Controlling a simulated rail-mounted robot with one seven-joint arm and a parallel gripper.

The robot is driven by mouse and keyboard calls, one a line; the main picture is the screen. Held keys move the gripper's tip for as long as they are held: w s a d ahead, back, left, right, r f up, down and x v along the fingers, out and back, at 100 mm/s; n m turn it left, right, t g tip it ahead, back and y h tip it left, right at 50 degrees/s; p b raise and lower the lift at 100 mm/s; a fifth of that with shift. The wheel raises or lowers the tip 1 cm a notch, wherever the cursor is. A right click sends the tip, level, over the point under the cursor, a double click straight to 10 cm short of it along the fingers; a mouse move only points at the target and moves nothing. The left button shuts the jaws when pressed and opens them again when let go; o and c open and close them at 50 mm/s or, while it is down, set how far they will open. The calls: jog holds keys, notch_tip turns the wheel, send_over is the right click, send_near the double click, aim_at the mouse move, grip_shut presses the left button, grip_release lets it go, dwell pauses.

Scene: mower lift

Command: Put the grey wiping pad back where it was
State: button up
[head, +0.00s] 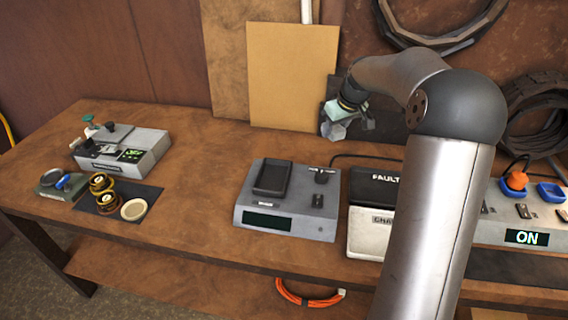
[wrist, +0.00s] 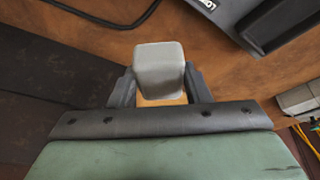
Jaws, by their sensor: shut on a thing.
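The grey wiping pad (wrist: 159,68) is a light grey block with rounded corners, held between the two dark fingers of my gripper (wrist: 159,88) in the wrist view. A tan patch shows just below the grey part, between the fingers. In the head view my gripper (head: 347,124) is at the back of the bench, in front of the dark panel and right of the tan board. The pad is small there and partly hidden by the gripper. I cannot tell whether the pad touches the bench.
The brown bench (head: 210,150) has free room left of the grey charger unit (head: 285,202). A black-and-white bin (head: 374,225) stands right of it. A tester (head: 122,150), a dark mat (head: 148,192) with brass parts, and a power unit (head: 525,238) reading ON also stand there. A cable crosses behind.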

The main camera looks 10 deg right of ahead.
jog(key=w+a+n, duration=0.1)
jog(key=w+a, duration=0.2)
jog(key=a, duration=0.1)
jog(key=p, duration=0.3)
send_near(280, 152)
jog(key=shift+w+d+f+y, duration=0.2)
jog(key=shift+w+f+y, duration=0.15)
jog(key=shift+w, duration=0.3)
jog(key=shift+w+a+f, duration=0.35)
jog(key=shift+a+f, duration=0.05)
jog(key=shift+f, duration=0.3)
jog(key=shift+w+a+f+p, duration=0.15)
jog(key=shift+f+p, duration=0.2)
jog(key=shift+f, duration=1.4)
jog(key=shift+f, duration=0.15)
jog(key=o, duration=1)
jog(key=shift+c, duration=0.2)
